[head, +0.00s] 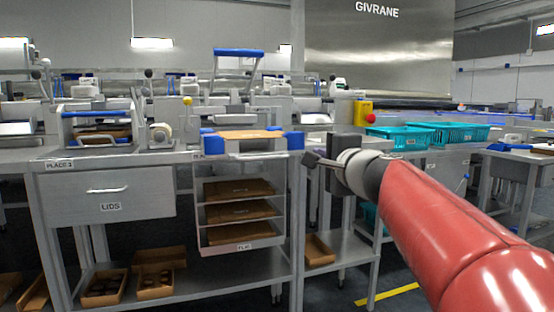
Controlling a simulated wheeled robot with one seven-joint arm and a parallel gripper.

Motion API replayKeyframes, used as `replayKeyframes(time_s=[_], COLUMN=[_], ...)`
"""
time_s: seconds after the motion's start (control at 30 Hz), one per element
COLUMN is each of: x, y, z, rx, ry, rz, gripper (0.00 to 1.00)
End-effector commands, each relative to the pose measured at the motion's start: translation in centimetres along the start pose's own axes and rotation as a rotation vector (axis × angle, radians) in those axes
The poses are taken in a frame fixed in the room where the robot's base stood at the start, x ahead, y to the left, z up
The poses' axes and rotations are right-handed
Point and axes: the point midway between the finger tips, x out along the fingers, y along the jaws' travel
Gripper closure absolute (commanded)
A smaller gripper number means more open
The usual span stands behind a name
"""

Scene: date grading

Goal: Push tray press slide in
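The tray press slide (265,147) sticks out at the front edge of the bench, with blue blocks at its left and right ends. A flat brown tray or board (238,134) lies on it between the blocks. Behind it stands a press frame with a raised blue handle (237,52). My gripper (308,158) is to the right of the slide's right blue block, close to it in the picture. Its dark fingers point left. Whether they touch the slide, and whether they are open or shut, is unclear. I see nothing held.
A rack with brown flat boards (240,238) hangs below the slide. A yellow box with a red button (365,112) and teal crates (402,136) stand at right. Open boxes (104,288) sit on the lower shelf.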

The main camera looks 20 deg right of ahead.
Motion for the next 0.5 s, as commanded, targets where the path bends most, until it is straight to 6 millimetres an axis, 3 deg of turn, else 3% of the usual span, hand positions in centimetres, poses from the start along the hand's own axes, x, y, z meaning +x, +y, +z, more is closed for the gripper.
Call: replayKeyframes(time_s=[0.5], x=[10.4], y=[0.0], z=[0.2], rx=[-0.003], ry=[-0.004], rz=[0.004], gripper=[1.00])
